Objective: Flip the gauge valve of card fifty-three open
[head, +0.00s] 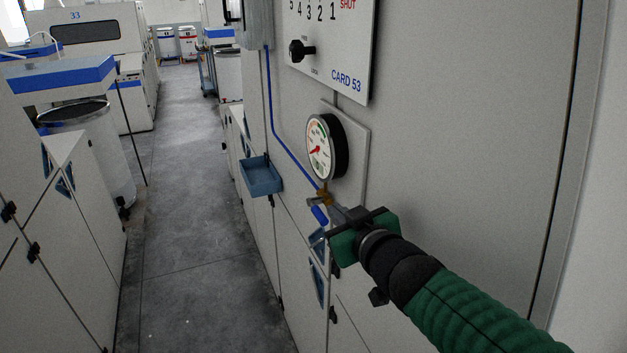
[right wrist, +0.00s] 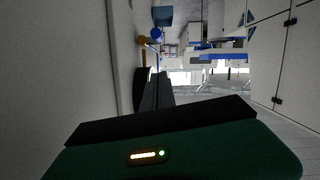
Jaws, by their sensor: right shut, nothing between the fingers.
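The round gauge (head: 321,147) with a white face, red needle and black case is on the panel below the CARD 53 plate (head: 345,79). Below it is a small brass valve (head: 324,195) with a blue handle (head: 319,214) tilted downward. My right gripper (head: 338,212) is shut and empty, its fingertips close beside the valve at its lower right. I cannot tell whether they touch it. In the right wrist view, the shut fingers (right wrist: 155,75) point toward the blue handle (right wrist: 156,33), which shows just beyond the tips. My left gripper is not in view.
A blue line (head: 272,110) runs down the panel to the valve. A black selector knob (head: 301,50) sits above the gauge. A blue tray (head: 261,175) juts out to the left. The grey aisle floor (head: 190,200) is clear, with machines along its left.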

